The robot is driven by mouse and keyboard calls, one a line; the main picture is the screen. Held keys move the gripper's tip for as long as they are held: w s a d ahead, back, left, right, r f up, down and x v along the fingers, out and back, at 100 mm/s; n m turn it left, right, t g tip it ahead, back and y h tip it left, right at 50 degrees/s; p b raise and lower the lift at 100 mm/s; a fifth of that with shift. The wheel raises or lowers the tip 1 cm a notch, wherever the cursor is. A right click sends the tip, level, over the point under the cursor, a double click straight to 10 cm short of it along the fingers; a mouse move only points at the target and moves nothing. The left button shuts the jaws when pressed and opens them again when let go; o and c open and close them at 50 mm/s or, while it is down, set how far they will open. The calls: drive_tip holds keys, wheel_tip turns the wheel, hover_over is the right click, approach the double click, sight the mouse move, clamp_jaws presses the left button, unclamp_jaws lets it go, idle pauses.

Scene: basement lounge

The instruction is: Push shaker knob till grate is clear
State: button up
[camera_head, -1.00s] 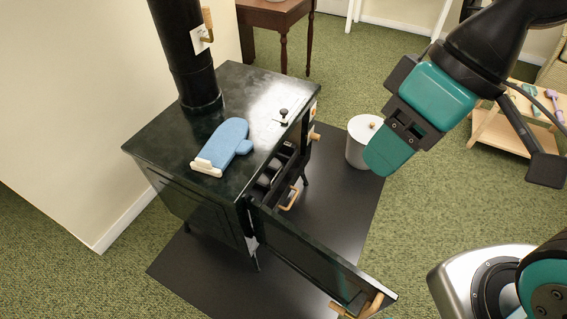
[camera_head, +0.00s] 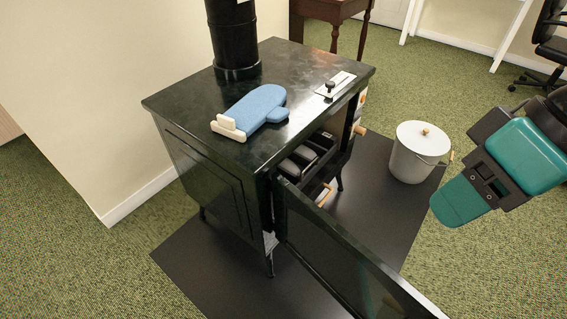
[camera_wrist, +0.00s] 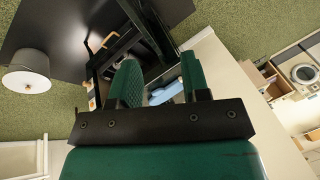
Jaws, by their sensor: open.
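The dark stove (camera_head: 200,130) stands on a black floor mat with its front door (camera_head: 330,250) swung open. Grey lumps (camera_head: 297,162) show inside the opening; the grate is too shaded to tell its state. A round wooden knob (camera_head: 360,130) sticks out from the stove's front, right of the opening. A small black knob (camera_head: 330,86) sits on a pale plate on the top. Which one is the shaker knob I cannot tell. My gripper (camera_head: 460,200) is empty, right of the stove and apart from it. In the wrist view its two green fingers (camera_wrist: 160,80) are spread.
A blue mitt (camera_head: 256,108) lies on the stove top. A white lidded bucket (camera_head: 408,160) stands on the mat between the stove and my gripper. The open door juts toward the picture's bottom. A wooden handle (camera_head: 323,194) shows low in the opening. Green carpet is clear at left.

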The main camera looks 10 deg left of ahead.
drive_tip(key=shift+r, duration=0.1)
drive_tip(key=shift+c, duration=0.4)
clamp_jaws()
idle(1.4)
